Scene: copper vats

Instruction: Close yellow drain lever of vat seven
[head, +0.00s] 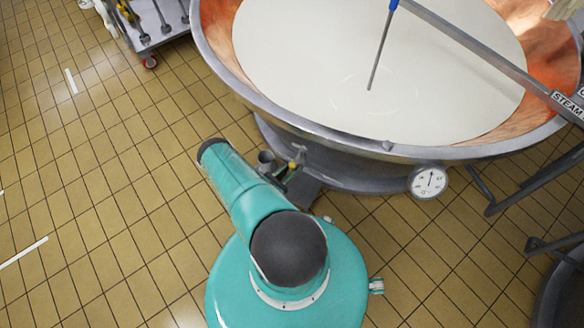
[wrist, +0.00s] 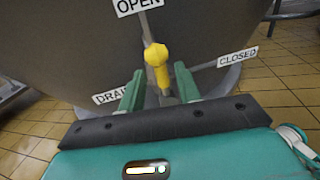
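The yellow drain lever (wrist: 157,62) shows in the wrist view, in front of the grey vat wall (wrist: 80,50). Its round knob is at the top, in line with the mark running down from the OPEN label (wrist: 137,5). The CLOSED label (wrist: 238,56) is to the right and the DRAIN label (wrist: 112,96) to the left. My gripper (wrist: 159,72) is open, with one green finger on each side of the lever and visible gaps to both.
The copper vat (head: 220,50) holds white liquid, with a gauge (head: 428,181) on its side. A metal trolley (head: 165,25) stands at the upper left. Dark metal framework (head: 510,195) is at the right. The tiled floor at left is clear.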

